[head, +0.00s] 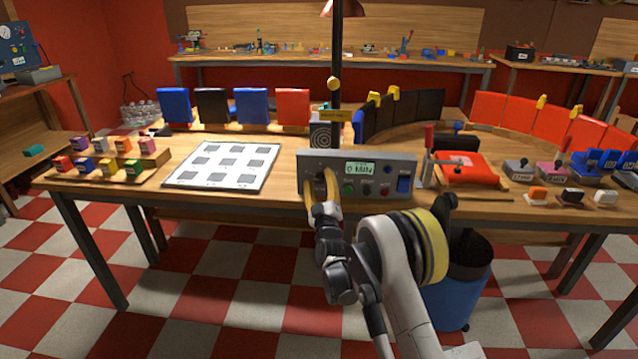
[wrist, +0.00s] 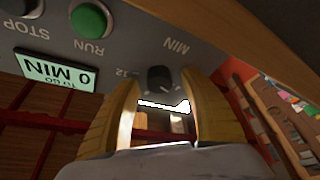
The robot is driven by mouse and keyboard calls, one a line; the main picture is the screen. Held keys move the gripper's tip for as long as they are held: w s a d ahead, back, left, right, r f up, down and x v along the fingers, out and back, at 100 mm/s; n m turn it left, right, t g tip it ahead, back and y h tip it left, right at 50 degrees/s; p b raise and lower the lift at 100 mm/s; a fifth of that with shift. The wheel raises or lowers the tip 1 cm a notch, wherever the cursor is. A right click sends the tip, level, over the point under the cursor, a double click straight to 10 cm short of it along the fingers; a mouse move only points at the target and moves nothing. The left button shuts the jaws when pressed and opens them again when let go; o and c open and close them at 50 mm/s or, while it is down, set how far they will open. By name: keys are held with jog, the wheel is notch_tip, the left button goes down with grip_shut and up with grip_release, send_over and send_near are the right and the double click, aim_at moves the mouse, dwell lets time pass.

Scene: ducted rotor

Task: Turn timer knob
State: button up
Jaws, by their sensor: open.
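The timer knob (wrist: 159,78) is small and dark, on a grey control panel that appears upside down in the wrist view. A scale with "12" and "MIN" is printed around it. The panel (head: 408,164) stands at the table's front edge in the head view. Its display (head: 360,168) reads "0 MIN" and also shows in the wrist view (wrist: 57,71). My gripper (wrist: 158,84) is open, its two yellowish fingers on either side of the knob. I cannot tell whether they touch it. In the head view my gripper (head: 325,182) is at the panel's left part, largely hiding the knob.
A green RUN button (wrist: 90,20) and a STOP control (wrist: 22,7) are on the same panel. A white board with grey squares (head: 218,166) lies left of the panel. A red-handled clamp (head: 429,150) stands to its right.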

grip_shut()
jog(key=shift+m, duration=0.4)
jog(key=m+h, duration=0.2)
jog(key=m, duration=0.2)
jog(key=m+t+h, duration=0.1)
jog(key=m+h, duration=0.1)
jog(key=m, duration=0.3)
jog(key=shift+h, duration=0.4)
jog(key=m+h, duration=0.2)
jog(key=m, duration=0.3)
jog(key=m+g+h, duration=0.1)
jog(key=m+h, duration=0.2)
jog(key=m, duration=0.2)
jog(key=shift+d, duration=0.1)
